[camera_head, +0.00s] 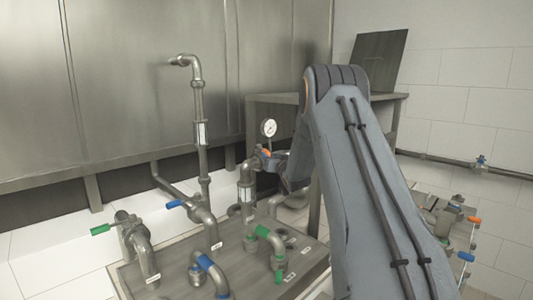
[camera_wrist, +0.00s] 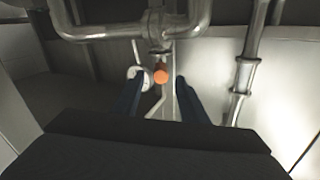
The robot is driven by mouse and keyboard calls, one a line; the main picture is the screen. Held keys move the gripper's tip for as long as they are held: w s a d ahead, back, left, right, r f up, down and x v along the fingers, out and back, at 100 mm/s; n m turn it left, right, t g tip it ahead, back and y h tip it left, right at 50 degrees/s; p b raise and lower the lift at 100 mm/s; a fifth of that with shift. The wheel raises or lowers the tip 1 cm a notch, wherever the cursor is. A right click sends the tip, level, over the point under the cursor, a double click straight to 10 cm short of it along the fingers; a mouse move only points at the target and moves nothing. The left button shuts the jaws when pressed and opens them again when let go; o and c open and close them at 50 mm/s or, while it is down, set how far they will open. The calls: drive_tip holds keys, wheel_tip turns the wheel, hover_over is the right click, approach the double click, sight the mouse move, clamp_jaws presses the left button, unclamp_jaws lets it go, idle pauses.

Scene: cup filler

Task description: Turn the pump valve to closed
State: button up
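An orange valve handle (camera_head: 265,153) sits on the pipework below a round pressure gauge (camera_head: 269,128). Its orange end (camera_wrist: 161,76) also shows in the wrist view, below a pipe joint. My gripper (camera_wrist: 159,82) is open, with its two dark blue fingers apart on either side of the orange end as seen there. I cannot tell whether the fingers touch the handle or how far short of it they are. In the head view my arm hides most of the gripper. The small labels are too small to read, so I cannot tell which valve is the pump valve.
A green handle (camera_head: 100,229) and a blue handle (camera_head: 174,204) are at the left. A green-handled valve (camera_head: 263,231) and a blue-handled valve (camera_head: 206,263) stand on the front plate. A tall vertical pipe (camera_head: 201,135) rises left of the gauge. More valves (camera_head: 474,219) are at the right.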

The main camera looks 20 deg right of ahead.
drive_tip(key=shift+w+d+p, duration=0.15)
drive_tip(key=shift+w+p, duration=0.25)
drive_tip(key=shift+w, duration=0.9)
drive_tip(key=shift+w+d+p, duration=0.1)
drive_tip(key=shift+w+p, duration=0.25)
drive_tip(key=shift+w, duration=0.95)
clamp_jaws()
